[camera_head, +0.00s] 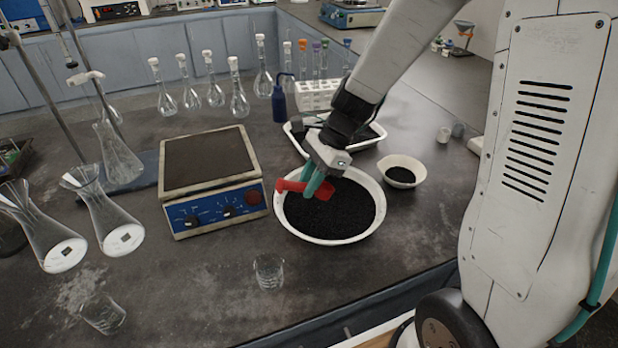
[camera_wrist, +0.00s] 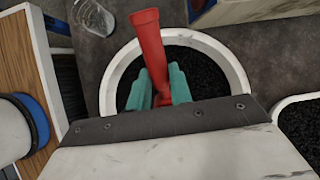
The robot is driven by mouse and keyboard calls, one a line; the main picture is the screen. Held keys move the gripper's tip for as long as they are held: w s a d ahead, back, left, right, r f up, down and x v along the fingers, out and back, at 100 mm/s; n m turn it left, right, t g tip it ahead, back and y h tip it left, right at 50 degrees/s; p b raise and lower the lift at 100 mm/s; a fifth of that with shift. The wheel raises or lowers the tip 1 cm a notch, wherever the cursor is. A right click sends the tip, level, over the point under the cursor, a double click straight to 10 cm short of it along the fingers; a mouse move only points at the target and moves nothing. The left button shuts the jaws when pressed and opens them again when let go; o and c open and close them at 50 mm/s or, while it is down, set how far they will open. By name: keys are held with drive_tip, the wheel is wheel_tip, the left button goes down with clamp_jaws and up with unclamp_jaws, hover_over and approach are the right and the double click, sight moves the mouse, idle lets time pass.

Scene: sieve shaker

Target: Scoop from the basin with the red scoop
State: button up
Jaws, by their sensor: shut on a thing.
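The red scoop (camera_head: 290,186) is held in my gripper (camera_head: 315,183), whose teal fingers are shut on it. In the head view the scoop is over the left part of the basin (camera_head: 346,239), a white round bowl holding black granules. The wrist view also shows the red scoop (camera_wrist: 149,45) between the teal fingers (camera_wrist: 158,88), with the white basin rim (camera_wrist: 236,75) around them. In that view the scoop extends past the rim at the top. Whether the scoop touches the granules or carries any, I cannot tell.
A smaller bowl (camera_head: 418,172) with black material stands right of the basin. A white tray (camera_head: 377,130) lies behind it. A blue-fronted hotplate (camera_head: 205,222) is close on the left. A glass beaker (camera_head: 268,272) stands in front. The bench at the front right is clear.

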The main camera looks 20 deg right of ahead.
sight(321, 188)
wheel_tip(321, 188, down, 2)
drive_tip(key=shift+a+f+y, duration=0.1)
drive_tip(key=shift+a+y, duration=0.05)
drive_tip(key=shift+y, duration=1.05)
drive_tip(key=shift+f, duration=1.8)
drive_tip(key=shift+w+d+r, duration=0.1)
drive_tip(key=shift+w+d, duration=0.05)
drive_tip(key=shift+d, duration=2.6)
drive_tip(key=shift+a+f+h, duration=0.15)
drive_tip(key=shift+f+h, duration=0.15)
drive_tip(key=shift+h, duration=0.9)
drive_tip(key=shift+f+h, duration=0.25)
drive_tip(key=shift+h, duration=0.35)
drive_tip(key=shift+a+r+h, duration=0.1)
drive_tip(key=shift+r+h, duration=0.25)
drive_tip(key=shift+h, duration=0.25)
drive_tip(key=shift+r+y, duration=0.35)
drive_tip(key=shift+y, duration=0.05)
drive_tip(key=shift+a+r+y, duration=0.35)
drive_tip(key=shift+r+y, duration=0.15)
drive_tip(key=shift+r, duration=0.15)
drive_tip(key=shift+a+r+h, duration=0.35)
drive_tip(key=shift+a+h, duration=0.05)
drive_tip(key=shift+h, duration=0.4)
drive_tip(key=shift+a+r+h, duration=0.2)
drive_tip(key=shift+r+h, duration=0.1)
drive_tip(key=shift+h, duration=0.45)
drive_tip(key=shift+a+r+h, duration=0.2)
drive_tip(key=shift+r+h, duration=0.05)
drive_tip(key=shift+h, duration=0.5)
